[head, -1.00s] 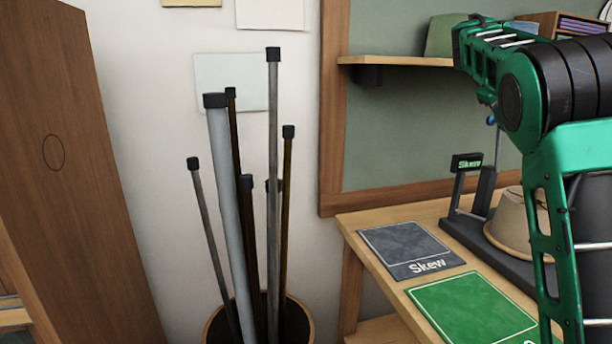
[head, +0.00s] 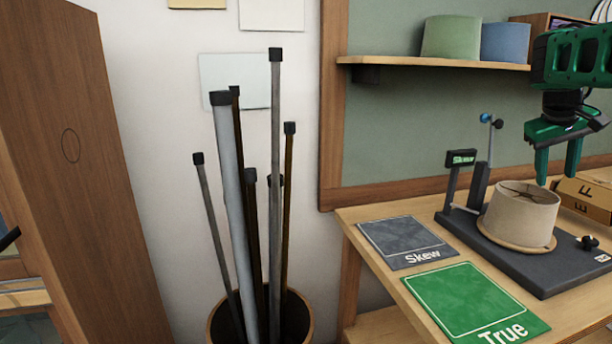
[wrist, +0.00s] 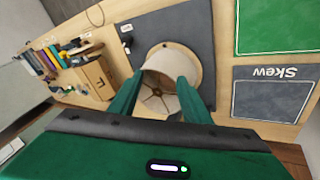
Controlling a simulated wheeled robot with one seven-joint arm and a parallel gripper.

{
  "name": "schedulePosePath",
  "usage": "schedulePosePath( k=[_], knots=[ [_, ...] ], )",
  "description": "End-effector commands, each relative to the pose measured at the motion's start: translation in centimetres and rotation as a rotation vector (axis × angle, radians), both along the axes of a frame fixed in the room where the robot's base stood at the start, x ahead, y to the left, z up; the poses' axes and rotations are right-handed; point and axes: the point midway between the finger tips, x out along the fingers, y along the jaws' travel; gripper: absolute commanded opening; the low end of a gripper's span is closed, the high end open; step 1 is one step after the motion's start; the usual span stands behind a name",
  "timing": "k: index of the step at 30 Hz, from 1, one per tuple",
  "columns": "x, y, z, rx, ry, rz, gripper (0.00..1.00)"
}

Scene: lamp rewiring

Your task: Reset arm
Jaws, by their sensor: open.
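My green gripper (head: 558,168) is above the workbench at the right of the head view, pointing down. Its two fingers are apart and nothing is between them in the head view. A beige lampshade (head: 522,214) stands on a dark test stand (head: 540,268) just below and left of the fingers. In the wrist view the gripper's fingers (wrist: 160,95) overlap the lampshade (wrist: 180,62); I cannot tell whether they touch it.
A grey "Skew" mat (head: 400,240) and a green "True" mat (head: 470,300) lie on the bench. A cardboard box (head: 588,196) is behind the lampshade. A shelf (head: 430,61) holds a green shade (head: 450,37) and a blue shade (head: 505,43). A bin of rods (head: 225,322) stands left.

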Motion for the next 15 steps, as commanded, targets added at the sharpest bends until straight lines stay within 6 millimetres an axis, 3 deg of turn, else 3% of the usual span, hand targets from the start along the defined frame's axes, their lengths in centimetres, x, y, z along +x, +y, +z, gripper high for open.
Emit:
schedulePosePath(
  k=[1,8,15],
  knots=[
    [-2.9,0.4,-1.5,0.050,0.004,-0.033,0.43],
    [-14.1,5.2,-8.3,0.247,0.034,-0.172,0.43],
    [-25.6,12.3,-15.4,0.398,0.089,-0.313,0.43]
  ],
)
